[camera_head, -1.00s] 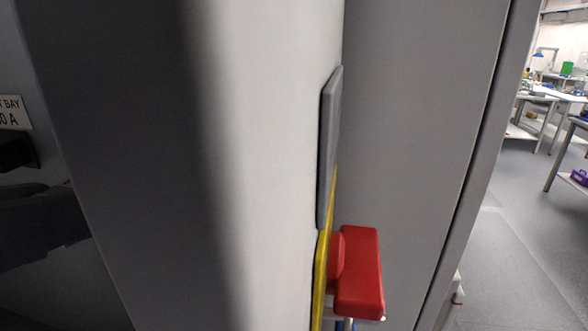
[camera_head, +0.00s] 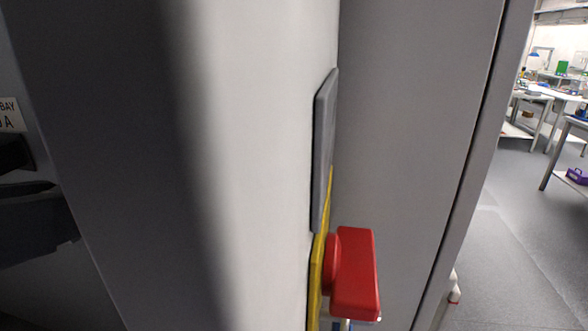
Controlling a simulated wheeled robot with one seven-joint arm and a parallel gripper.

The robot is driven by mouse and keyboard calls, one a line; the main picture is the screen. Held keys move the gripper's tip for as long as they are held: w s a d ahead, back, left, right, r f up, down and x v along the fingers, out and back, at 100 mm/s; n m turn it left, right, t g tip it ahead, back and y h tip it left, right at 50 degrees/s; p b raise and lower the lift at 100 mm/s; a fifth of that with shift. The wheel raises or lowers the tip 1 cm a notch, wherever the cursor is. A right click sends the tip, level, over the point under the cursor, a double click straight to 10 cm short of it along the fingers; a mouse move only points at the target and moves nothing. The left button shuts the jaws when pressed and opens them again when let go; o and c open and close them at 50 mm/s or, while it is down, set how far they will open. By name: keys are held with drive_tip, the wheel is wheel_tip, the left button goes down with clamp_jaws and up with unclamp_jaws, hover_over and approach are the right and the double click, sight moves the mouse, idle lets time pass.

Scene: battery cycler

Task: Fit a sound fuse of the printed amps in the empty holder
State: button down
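A partly cut-off label (camera_head: 10,116) at the left edge shows "BAY" and a letter "A"; the number before it cannot be read now. Dark shapes (camera_head: 35,215) lie below the label inside a shaded recess; I cannot tell whether they are a holder. No fuse can be made out. My gripper is not in view.
A large grey cabinet wall (camera_head: 250,130) fills the near view. A red switch handle (camera_head: 356,272) on a yellow plate (camera_head: 317,275) juts out, below a grey plate (camera_head: 324,150). Far right, open floor (camera_head: 510,250) leads to workbenches (camera_head: 570,125) and a purple item (camera_head: 577,176).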

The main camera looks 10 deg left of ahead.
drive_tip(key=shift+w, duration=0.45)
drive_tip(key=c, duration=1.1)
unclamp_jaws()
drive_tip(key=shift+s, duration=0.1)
